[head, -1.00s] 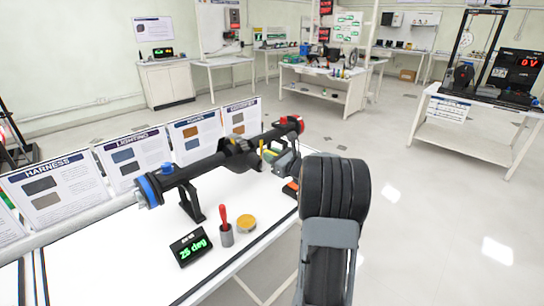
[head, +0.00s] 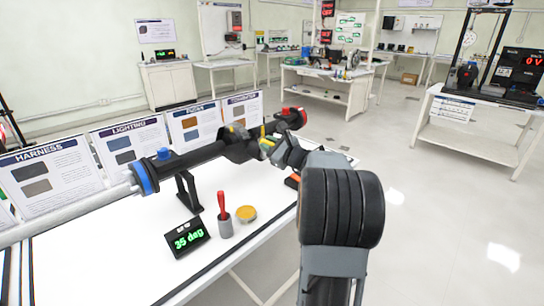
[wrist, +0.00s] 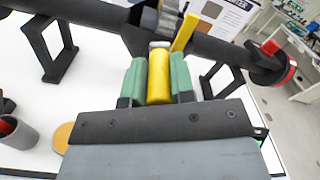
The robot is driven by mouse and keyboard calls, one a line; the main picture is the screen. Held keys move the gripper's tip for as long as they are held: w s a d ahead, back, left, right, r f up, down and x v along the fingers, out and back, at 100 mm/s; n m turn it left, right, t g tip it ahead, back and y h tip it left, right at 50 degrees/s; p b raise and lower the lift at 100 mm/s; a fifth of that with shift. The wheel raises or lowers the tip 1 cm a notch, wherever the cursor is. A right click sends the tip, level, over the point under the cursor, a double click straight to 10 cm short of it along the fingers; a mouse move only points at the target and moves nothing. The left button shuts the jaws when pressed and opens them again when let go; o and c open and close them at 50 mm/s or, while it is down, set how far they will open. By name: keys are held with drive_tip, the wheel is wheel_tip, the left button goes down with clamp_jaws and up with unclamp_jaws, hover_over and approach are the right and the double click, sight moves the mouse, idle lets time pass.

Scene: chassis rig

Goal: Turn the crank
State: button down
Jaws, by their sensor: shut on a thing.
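The crank's yellow handle (wrist: 159,76) stands between the green finger pads of my gripper (wrist: 158,84), which is shut on it. A second yellow piece, the crank's arm (wrist: 186,32), slants up beside the handle. In the head view my gripper (head: 268,146) is at the middle of a black axle (head: 200,154), where a little yellow shows; my arm and gripper hide most of the crank. The axle has a blue ring (head: 143,176) on the left and a red end (head: 302,116) on the right. A small display (head: 187,238) reads 35 deg in green.
The axle rests on black stands (head: 187,192) on a white table (head: 130,270). A grey cup (head: 225,227) with a red-handled tool and a round yellow tin (head: 246,214) stand in front. Sign boards (head: 128,144) line the back. The floor right of the table is clear.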

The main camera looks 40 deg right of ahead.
drive_tip(key=a+f+n+b, duration=0.1)
drive_tip(key=n+b, duration=0.1)
drive_tip(key=b, duration=0.2)
drive_tip(key=a+f+n+b, duration=0.1)
drive_tip(key=n+b, duration=0.2)
drive_tip(key=b, duration=0.2)
drive_tip(key=a+n+b, duration=0.1)
drive_tip(key=n+b, duration=0.1)
drive_tip(key=b, duration=0.3)
drive_tip(key=shift+s+a+f+n, duration=0.2)
drive_tip(key=shift+s+f+n, duration=0.1)
drive_tip(key=shift+f, duration=0.1)
drive_tip(key=shift+r, duration=0.1)
drive_tip(key=c, duration=1)
unclamp_jaws()
drive_tip(key=shift+o, duration=0.2)
drive_tip(key=shift+s, duration=0.1)
drive_tip(key=s+d+p, duration=0.1)
drive_tip(key=s+d, duration=0.1)
drive_tip(key=s, duration=1.1)
drive_tip(key=shift+s+d, duration=0.15)
drive_tip(key=shift+s, duration=0.1)
